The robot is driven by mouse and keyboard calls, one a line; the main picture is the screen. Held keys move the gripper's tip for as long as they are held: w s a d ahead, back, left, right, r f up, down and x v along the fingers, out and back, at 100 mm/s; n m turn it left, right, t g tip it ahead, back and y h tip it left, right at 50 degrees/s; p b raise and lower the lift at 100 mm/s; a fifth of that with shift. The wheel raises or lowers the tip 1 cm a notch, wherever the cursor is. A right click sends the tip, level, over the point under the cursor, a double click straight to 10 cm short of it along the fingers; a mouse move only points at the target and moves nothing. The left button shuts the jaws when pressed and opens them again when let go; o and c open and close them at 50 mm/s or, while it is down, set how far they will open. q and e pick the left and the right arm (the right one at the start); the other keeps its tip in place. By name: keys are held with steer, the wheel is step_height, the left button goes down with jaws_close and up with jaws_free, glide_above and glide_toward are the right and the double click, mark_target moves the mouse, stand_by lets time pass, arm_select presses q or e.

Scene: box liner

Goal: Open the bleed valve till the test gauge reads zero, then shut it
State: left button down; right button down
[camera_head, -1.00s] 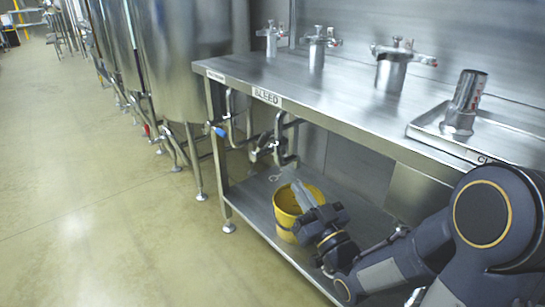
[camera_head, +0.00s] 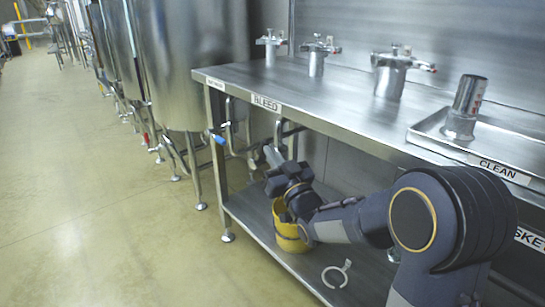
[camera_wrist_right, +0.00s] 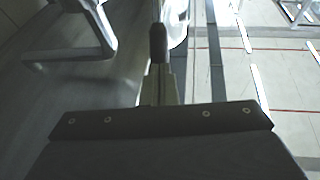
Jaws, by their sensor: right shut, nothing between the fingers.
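The BLEED label (camera_head: 266,103) is on the bench's front edge. Below it, steel pipework (camera_head: 232,128) hangs under the bench top, with a blue-ended part (camera_head: 217,137) at its left. My right gripper (camera_head: 270,154) is shut and empty beside this pipework, hiding part of it; I cannot tell whether it touches anything. In the right wrist view the closed fingers (camera_wrist_right: 158,45) point away, with a curved grey pipe (camera_wrist_right: 98,25) to their left. I cannot make out the bleed valve's position or any gauge reading. My left gripper is out of view.
A yellow bucket (camera_head: 288,238) stands on the lower shelf below my right arm, with an open white clamp ring (camera_head: 337,273) nearby. Capped steel fittings (camera_head: 392,72) and a tray (camera_head: 470,150) are on the bench. Steel tanks (camera_head: 190,60) stand at left; the floor is clear.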

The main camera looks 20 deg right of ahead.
mark_target(262, 141)
steer(key=shift+r, duration=0.1)
steer(key=w+r+g+p, duration=0.1)
steer(key=g+p, duration=0.1)
steer(key=p, duration=0.2)
steer(key=w+a+r+n+g+p, duration=0.1)
steer(key=w+r+g+p, duration=0.1)
steer(key=p, duration=0.2)
steer(key=shift+w+a, duration=0.2)
steer(key=shift+w, duration=0.3)
steer(key=shift+r, duration=0.1)
stand_by(0.4)
